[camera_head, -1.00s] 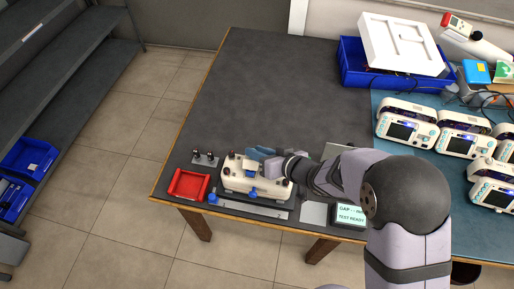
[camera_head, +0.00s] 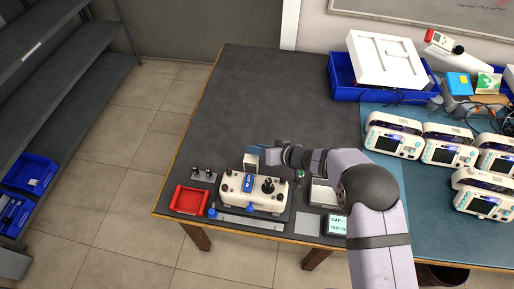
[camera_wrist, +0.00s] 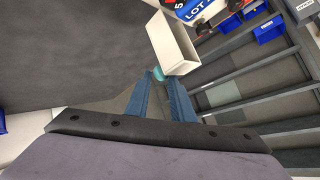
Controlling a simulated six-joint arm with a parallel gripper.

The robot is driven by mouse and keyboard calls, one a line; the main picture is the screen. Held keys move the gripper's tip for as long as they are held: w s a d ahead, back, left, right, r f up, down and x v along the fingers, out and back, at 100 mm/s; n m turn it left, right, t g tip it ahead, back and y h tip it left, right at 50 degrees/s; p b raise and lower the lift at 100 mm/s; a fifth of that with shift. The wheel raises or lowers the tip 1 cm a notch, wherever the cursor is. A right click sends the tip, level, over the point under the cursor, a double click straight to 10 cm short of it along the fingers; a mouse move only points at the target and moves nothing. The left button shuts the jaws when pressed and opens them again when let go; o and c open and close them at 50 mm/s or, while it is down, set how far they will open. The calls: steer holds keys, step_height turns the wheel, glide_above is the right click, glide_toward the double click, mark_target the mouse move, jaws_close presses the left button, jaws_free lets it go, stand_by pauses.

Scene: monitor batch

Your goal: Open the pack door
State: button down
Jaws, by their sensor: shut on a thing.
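A cream device (camera_head: 235,198) with a blue label and a black knob sits on a dark base at the front of the bench. The cream pack door (camera_head: 250,163) stands up at its back edge; in the wrist view the door (camera_wrist: 173,45) looks like a pale box-shaped piece with a small teal tab (camera_wrist: 157,73) at its near end. My gripper (camera_head: 257,153) is behind the device, its blue fingers (camera_wrist: 159,84) shut at the tab end of the door. The exact contact between fingers and tab is hard to see.
A red tray (camera_head: 189,200) lies left of the device. A metal strip (camera_head: 248,222) runs in front. A display box (camera_head: 337,225) stands at the right. Several monitors (camera_head: 393,139) and a blue bin (camera_head: 345,85) are farther right. The bench behind is clear.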

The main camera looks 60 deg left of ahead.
steer(key=shift+w+a+m+g+h+p, duration=0.35)
steer(key=shift+w+a+p, duration=0.2)
steer(key=shift+w+p, duration=0.3)
steer(key=c, duration=1.6)
jaws_free()
steer(key=shift+c, duration=0.2)
steer(key=shift+o, duration=0.3)
steer(key=shift+f, duration=0.15)
steer(key=shift+s, duration=0.2)
steer(key=shift+d, duration=0.1)
steer(key=b+v, duration=0.2)
steer(key=v, duration=0.5)
steer(key=shift+w, duration=0.2)
